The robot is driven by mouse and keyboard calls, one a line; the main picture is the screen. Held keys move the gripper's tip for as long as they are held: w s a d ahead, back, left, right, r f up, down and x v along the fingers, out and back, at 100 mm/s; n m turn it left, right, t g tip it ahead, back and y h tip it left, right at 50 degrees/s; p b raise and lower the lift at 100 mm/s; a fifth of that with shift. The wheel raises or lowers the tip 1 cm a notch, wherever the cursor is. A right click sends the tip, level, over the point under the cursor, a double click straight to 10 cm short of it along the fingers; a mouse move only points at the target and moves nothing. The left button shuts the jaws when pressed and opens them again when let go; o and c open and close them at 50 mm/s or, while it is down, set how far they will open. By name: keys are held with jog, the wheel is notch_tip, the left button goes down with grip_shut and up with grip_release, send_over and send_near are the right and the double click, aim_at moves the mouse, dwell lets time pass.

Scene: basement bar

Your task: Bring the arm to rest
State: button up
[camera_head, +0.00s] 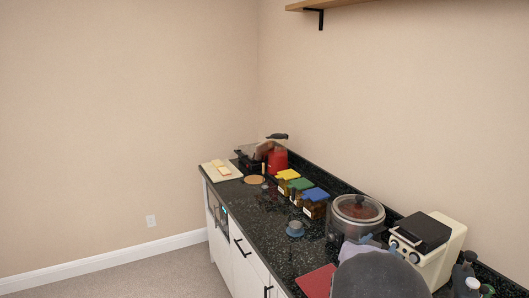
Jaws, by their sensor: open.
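The only task object is my own arm, and this view does not show its gripper. A dark grey rounded shape with paler grey-blue parts above it stands at the bottom right, in front of the counter. I cannot tell whether it is part of my arm. It hides a part of the countertop behind it.
A black speckled counter (252,228) on white cabinets runs along the right wall. It holds a pale board (222,175), a red object (278,161), boxes with yellow, green and blue tops, a round glass-lidded pot (358,209), a cream appliance (440,245) and a red mat (317,282). Floor left is clear.

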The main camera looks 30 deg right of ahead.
jog(key=w+a+f+n+y+p, duration=0.1)
jog(key=w+a+f+n+y, duration=0.15)
jog(key=a, duration=0.65)
jog(key=w+a+f+n+t+y+p, duration=0.15)
jog(key=a+y, duration=0.25)
jog(key=a, duration=0.5)
jog(key=w+a+f+n+y+p, duration=0.2)
jog(key=w+a+n+y, duration=0.15)
jog(key=a, duration=0.55)
jog(key=s+a+f+n+g+y+p, duration=0.1)
jog(key=s+a+n+g+y+p, duration=0.2)
jog(key=s+a, duration=1.3)
jog(key=s+n+g, duration=0.2)
jog(key=n+g, duration=0.1)
jog(key=g, duration=0.1)
jog(key=shift+s+a+f+g, duration=0.2)
jog(key=shift+f+g, duration=0.15)
jog(key=shift+f, duration=0.05)
